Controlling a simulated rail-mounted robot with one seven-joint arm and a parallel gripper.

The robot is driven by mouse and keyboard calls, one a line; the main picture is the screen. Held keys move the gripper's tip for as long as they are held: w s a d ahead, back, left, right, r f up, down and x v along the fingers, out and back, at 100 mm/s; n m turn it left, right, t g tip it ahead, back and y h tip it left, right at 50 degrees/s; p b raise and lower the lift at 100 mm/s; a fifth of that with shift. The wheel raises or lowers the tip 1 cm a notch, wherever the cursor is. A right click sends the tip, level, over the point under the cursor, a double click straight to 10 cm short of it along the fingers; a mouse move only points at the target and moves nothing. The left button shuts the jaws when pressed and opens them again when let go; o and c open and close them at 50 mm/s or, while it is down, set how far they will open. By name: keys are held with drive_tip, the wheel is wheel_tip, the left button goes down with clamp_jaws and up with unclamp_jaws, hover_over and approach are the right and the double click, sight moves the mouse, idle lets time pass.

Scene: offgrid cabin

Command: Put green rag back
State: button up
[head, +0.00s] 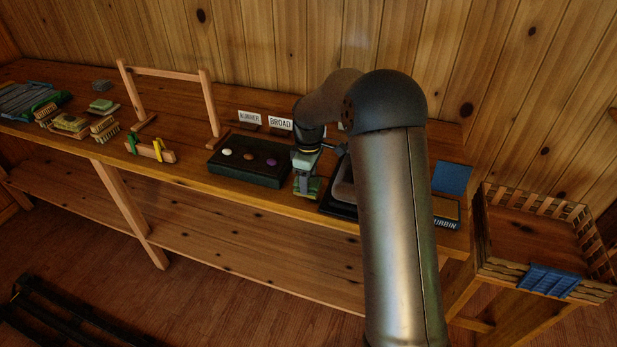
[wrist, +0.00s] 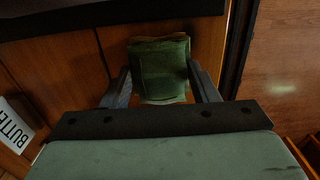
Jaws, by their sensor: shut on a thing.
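The green rag (wrist: 160,70), a folded dark green pad, sits between the two fingers of my gripper (wrist: 162,92) in the wrist view. The fingers are shut on its sides. In the head view my gripper (head: 307,189) points down at the front of the wooden bench, just right of a black tray, with the green rag (head: 316,187) partly hidden by it. Wood shows around the rag in the wrist view; I cannot tell whether the rag touches it.
The black tray (head: 219,168) holds white, brown and purple discs. My arm hides much of a dark tray (head: 337,209) to the right. Brushes and green pads (head: 70,123) lie left, near a wooden frame (head: 162,73). A crate (head: 488,255) with a blue cloth (head: 550,281) stands far right.

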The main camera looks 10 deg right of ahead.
drive_tip(key=shift+f, duration=0.1)
drive_tip(key=o, duration=1.3)
